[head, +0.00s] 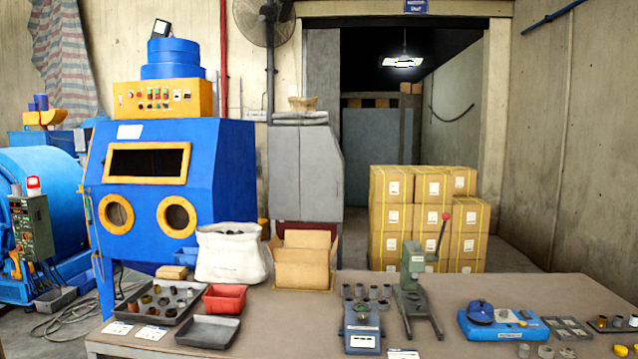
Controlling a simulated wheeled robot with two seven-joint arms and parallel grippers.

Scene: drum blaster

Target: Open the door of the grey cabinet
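The grey cabinet (299,172) stands upright behind the table, just right of the blue blasting machine. Its pale grey front looks flat and shut, with a vertical line down the middle. A handle is too small to make out. Its right side is darker and slants outward toward the bottom. Its lower part is partly hidden by the open cardboard box. Neither of my grippers is in view.
A table (262,335) spans the foreground, with a white sack (230,258), a cardboard box (303,262), a green hand press (416,280) and trays on it. The blue blasting machine (170,190) stands left. Stacked cartons (425,215) stand right of the cabinet.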

